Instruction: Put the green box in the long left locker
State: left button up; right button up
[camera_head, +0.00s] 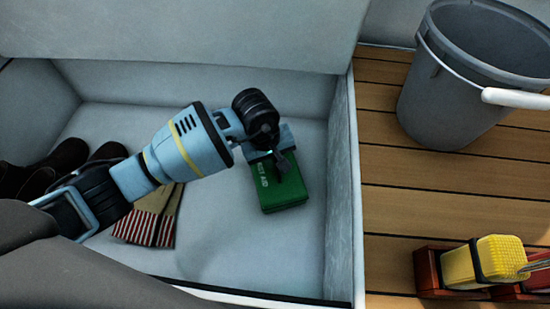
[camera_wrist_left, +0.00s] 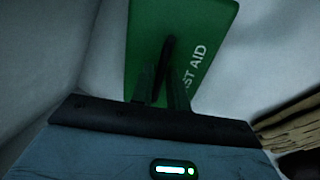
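The green box (camera_head: 286,194), marked with white "AID" lettering, rests on the floor of the long white locker (camera_head: 250,255), near its right wall. It fills the top middle of the left wrist view (camera_wrist_left: 205,25), where "ST AID" shows. My left gripper (camera_head: 280,162) reaches down into the locker to the box's top face. In the left wrist view its dark fingers (camera_wrist_left: 163,85) stand close together against the box, with a dark bar between or in front of them. I cannot tell whether they grip it. My right gripper is not in view.
Dark boots (camera_head: 65,165) and striped beige gloves (camera_head: 152,215) lie in the locker's left part. A raised white lid stands behind. On the slatted wooden deck at right are a grey bucket (camera_head: 440,100) with a white-gripped handle and a red crate (camera_head: 428,272) holding a yellow item (camera_head: 500,257).

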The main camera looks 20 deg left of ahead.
aim_at(266, 172)
pick_arm(q)
jog(key=shift+o, duration=1.2)
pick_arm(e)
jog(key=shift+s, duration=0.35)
pick_arm(q)
jog(key=shift+r, duration=0.1)
